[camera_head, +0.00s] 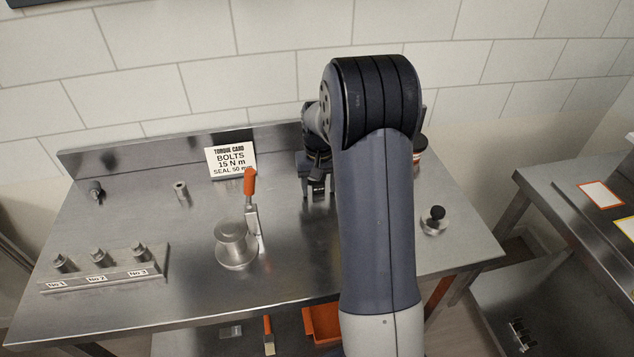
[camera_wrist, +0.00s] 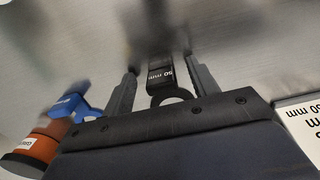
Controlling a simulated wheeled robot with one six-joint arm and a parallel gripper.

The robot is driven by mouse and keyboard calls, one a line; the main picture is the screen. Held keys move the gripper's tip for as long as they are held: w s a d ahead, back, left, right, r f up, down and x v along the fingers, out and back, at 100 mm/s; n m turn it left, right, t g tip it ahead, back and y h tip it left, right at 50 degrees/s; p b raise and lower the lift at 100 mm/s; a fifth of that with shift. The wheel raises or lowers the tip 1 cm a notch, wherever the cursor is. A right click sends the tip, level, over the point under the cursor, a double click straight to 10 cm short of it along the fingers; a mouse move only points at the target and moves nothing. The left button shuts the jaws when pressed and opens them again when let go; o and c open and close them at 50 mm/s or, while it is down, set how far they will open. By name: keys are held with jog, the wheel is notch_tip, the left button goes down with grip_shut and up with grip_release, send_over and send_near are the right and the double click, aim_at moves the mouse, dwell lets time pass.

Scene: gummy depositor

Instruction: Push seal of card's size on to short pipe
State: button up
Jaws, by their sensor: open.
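The torque card (camera_head: 231,160) stands at the back of the bench and reads bolts 15 N m, seal 50 mm; part of it shows in the wrist view (camera_wrist: 299,122). A black seal with a tag marked 50 mm (camera_wrist: 161,77) lies between the two fingers of my gripper (camera_wrist: 160,65). The fingers are open, with gaps visible on both sides of the tag. A blue seal (camera_wrist: 70,106) lies to the left. In the head view my gripper (camera_head: 318,187) is low over the bench, partly hidden by my arm. A short, wide metal cylinder (camera_head: 232,242), possibly the short pipe, stands left of it.
An orange-handled clamp (camera_head: 250,200) rises beside the cylinder. A block with several numbered bolts (camera_head: 104,268) is at the left front. An orange jar (camera_wrist: 38,147) stands near the blue seal. A black knob (camera_head: 436,214) is at the right.

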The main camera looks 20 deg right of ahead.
jog(key=c, duration=1)
jog(key=shift+r, duration=0.15)
jog(key=shift+c, duration=0.2)
notch_tip(320, 180, up, 10)
jog(key=shift+b, duration=0.45)
jog(key=o, duration=0.3)
grip_shut()
